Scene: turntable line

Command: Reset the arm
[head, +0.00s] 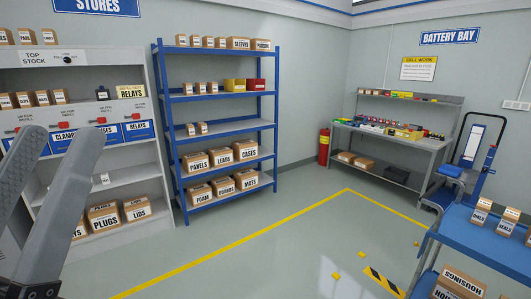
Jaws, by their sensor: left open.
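My left gripper (62,134) is at the left edge of the head view, with two dark grey fingers pointing up. The fingers are spread apart and nothing shows between them. It appears in front of the white stores shelf (120,167) and hides part of its drawers and lower boxes. My right gripper is not in view.
A blue rack (227,125) of boxes stands against the back wall. A grey workbench (400,135) and red fire extinguisher (324,146) are at the back right. A blue table (490,240) with boxes is at the right.

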